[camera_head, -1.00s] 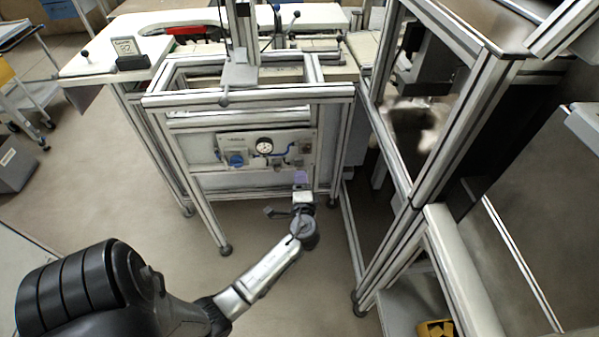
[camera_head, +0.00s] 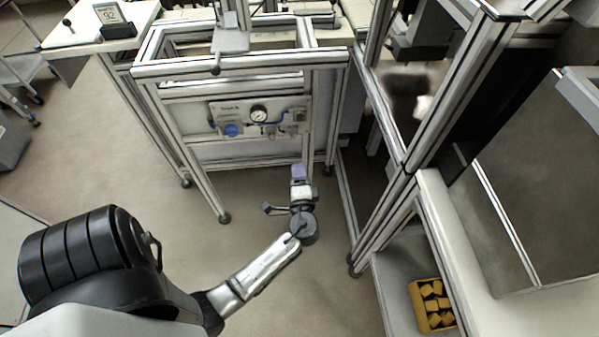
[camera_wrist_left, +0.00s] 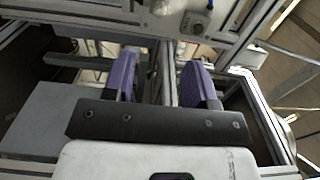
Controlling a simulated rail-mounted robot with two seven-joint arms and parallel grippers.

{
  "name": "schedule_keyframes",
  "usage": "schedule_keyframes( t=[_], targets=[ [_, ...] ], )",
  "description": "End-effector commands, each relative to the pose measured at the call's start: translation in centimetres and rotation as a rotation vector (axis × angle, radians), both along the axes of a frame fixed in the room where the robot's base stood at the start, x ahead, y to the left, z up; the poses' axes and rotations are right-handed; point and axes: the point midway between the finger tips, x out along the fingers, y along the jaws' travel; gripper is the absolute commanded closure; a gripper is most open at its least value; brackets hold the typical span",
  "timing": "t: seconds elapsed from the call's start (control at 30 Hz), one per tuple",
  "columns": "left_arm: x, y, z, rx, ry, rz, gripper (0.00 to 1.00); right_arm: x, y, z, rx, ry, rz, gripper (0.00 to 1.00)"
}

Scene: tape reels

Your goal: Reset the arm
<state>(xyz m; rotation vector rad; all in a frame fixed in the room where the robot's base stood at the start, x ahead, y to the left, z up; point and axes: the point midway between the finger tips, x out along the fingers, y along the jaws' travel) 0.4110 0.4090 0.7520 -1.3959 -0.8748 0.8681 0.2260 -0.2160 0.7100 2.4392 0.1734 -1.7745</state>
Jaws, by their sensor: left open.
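My left arm comes in from the lower left in the head view and reaches out toward the metal frame stand. My left gripper (camera_head: 299,172) is at its far end, in front of the stand's lower right part. In the left wrist view its two purple fingers (camera_wrist_left: 160,85) are spread apart, with nothing between them. My right gripper is in neither view.
An aluminium frame stand (camera_head: 240,60) with a gauge panel (camera_head: 260,117) stands ahead. A tall aluminium frame (camera_head: 400,190) rises close on the right. A yellow box (camera_head: 413,290) with several yellow blocks sits on a low shelf. Floor left of the arm (camera_head: 110,150) is clear.

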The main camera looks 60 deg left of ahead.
Motion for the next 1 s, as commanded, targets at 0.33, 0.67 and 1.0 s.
schedule_keyframes(
  t=[0.33,0.67,1.0],
  targets=[
    [0.0,0.0,0.0,0.0,0.0,0.0,0.48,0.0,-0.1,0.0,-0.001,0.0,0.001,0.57],
    [-2.5,0.4,-2.8,-0.335,-0.118,0.181,0.48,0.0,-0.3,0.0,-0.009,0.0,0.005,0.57],
    [-2.8,-8.4,-1.7,-1.111,-0.223,0.155,0.48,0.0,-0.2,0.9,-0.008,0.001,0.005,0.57]
  ],
)
